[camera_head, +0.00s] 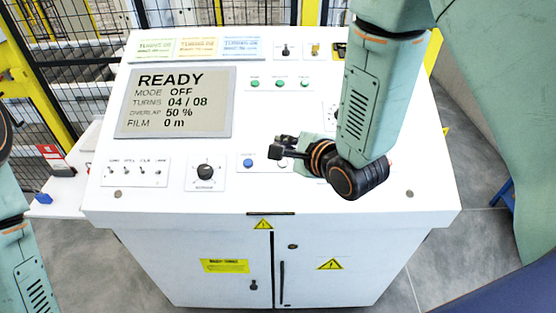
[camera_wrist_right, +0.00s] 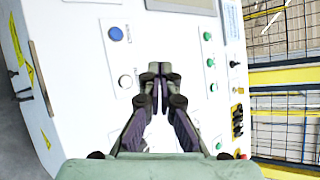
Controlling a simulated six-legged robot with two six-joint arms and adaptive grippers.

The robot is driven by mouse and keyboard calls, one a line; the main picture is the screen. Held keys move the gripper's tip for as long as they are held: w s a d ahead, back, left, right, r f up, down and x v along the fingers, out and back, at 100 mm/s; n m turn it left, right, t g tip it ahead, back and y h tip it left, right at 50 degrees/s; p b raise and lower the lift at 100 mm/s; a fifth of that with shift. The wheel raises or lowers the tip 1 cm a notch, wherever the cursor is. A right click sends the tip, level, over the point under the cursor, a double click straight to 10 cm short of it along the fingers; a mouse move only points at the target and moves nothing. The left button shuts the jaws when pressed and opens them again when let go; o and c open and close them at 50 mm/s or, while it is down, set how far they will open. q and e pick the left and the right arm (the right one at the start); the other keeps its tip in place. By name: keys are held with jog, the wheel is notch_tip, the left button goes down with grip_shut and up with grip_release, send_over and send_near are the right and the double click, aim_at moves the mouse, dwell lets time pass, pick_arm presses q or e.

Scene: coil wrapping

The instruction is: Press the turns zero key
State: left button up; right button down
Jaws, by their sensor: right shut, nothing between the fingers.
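My right gripper (camera_head: 274,147) is shut and empty, over the lower middle of the white control panel (camera_head: 230,200). It also shows in the right wrist view (camera_wrist_right: 157,68), fingertips together. A plate there carries a blue button (camera_wrist_right: 115,33) and a white button (camera_wrist_right: 125,81); their labels are too small to read, so I cannot tell which is the turns zero key. In the head view the blue button (camera_head: 248,162) is left of the gripper, and the white one is partly hidden beneath it. The display (camera_head: 180,130) reads READY, TURNS 04 / 08. My left gripper is out of view.
A black knob (camera_head: 205,172) and several small toggle switches (camera_head: 140,171) are left of the buttons. Green buttons (camera_head: 280,83) sit higher up. A wire fence (camera_head: 70,60) stands behind the cabinet. The panel's front strip is clear.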

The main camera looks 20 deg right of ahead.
jog(key=d, duration=0.1)
jog(key=b, duration=0.5)
send_over(283, 163)
jog(key=s, duration=0.3)
notch_tip(283, 163, down, 6)
jog(key=shift+s+f, duration=0.1)
jog(key=shift+s, duration=0.05)
jog(key=shift+w+a+f+b, duration=0.2)
jog(key=shift+f+b, duration=0.1)
jog(key=shift+f, duration=0.15)
jog(key=shift+w+a+f+b, duration=0.1)
jog(key=shift+w+f+b, duration=0.1)
jog(key=shift+f+b, duration=0.15)
jog(key=shift+d+f, duration=0.1)
jog(key=shift+f, duration=0.05)
jog(key=shift+w+d+f, duration=0.1)
jog(key=shift+w+d, duration=0.05)
jog(key=shift+d, duration=0.1)
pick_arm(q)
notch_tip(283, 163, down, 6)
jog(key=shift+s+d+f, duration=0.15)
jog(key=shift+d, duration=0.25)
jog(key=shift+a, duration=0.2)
pick_arm(e)
jog(key=shift+a, duration=0.25)
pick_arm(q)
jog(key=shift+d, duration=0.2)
pick_arm(e)
jog(key=shift+d, duration=0.25)
